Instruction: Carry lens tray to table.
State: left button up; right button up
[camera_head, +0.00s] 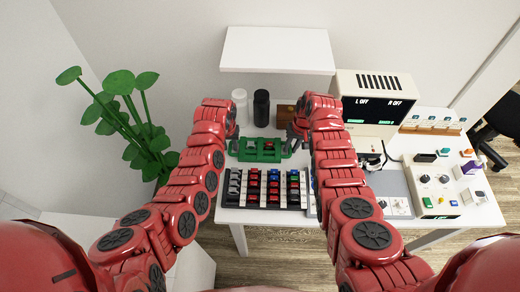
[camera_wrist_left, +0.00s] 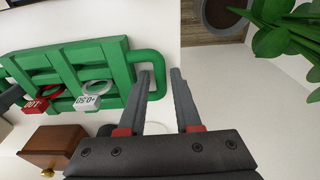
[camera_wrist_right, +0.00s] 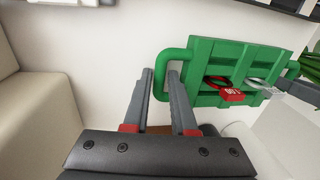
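The lens tray is a green open frame (camera_head: 262,156) with a loop handle at each end. It stands at the back of the white table (camera_head: 275,218). A red-tagged lens ring (camera_wrist_right: 229,95) and a white-tagged lens ring (camera_wrist_left: 88,102) sit in it. My left gripper (camera_head: 233,136) is at the tray's left handle, its fingers apart on either side of the handle bar in the left wrist view (camera_wrist_left: 164,72). My right gripper (camera_head: 292,137) is at the right handle, fingers astride the bar with a narrow gap in the right wrist view (camera_wrist_right: 159,72). Finger contact is unclear.
A rack of coloured blocks (camera_head: 265,202) lies in front of the tray. White and black cylinders (camera_head: 261,108) and a brown wooden box (camera_head: 286,116) stand behind it. A display device (camera_head: 374,102) and control boxes (camera_head: 436,183) fill the right. A white shelf (camera_head: 277,50) hangs above; a plant (camera_head: 120,112) stands left.

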pick_arm(q)
grip_shut()
pick_arm(e)
grip_shut()
dwell(1.1)
